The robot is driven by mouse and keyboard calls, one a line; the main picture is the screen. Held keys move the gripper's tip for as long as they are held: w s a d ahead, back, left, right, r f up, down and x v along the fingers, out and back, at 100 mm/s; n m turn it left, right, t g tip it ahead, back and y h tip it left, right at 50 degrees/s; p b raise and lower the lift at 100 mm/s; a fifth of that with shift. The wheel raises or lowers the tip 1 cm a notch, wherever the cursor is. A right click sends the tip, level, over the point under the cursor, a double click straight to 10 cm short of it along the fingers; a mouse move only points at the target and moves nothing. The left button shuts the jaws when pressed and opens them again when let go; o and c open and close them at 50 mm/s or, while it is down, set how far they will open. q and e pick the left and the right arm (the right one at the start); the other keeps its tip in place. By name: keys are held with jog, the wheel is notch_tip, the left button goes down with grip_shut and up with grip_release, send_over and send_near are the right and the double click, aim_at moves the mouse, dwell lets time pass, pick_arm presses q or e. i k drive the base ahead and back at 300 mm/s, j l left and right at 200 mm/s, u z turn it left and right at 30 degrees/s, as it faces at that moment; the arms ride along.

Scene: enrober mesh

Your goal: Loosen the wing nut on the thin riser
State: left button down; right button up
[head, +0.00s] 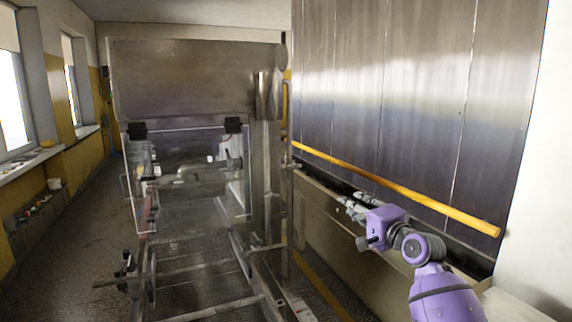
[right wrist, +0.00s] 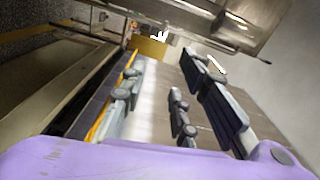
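A steel machine frame (head: 264,178) with a clear front panel stands at the centre of the head view. A thin upright tube (head: 289,140) runs along its right side and may be the thin riser. I cannot make out a wing nut on it. My right gripper (head: 350,201) is to the right of the frame, low before the steel wall, apart from the tube. In the right wrist view its fingers (right wrist: 168,68) are spread with nothing between them. My left gripper is not in view.
A yellow rail (head: 400,187) crosses the steel-panelled wall (head: 400,90) just above my right gripper. A ledge (head: 320,187) runs beneath it. Black knobs (head: 126,264) stick out at the frame's lower left. Open floor (head: 85,225) lies left of the machine.

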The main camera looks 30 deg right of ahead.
aim_at(292, 164)
jog(key=i+l, duration=0.1)
jog(key=i, duration=0.45)
jog(key=i+l, duration=0.1)
jog(key=i, duration=0.45)
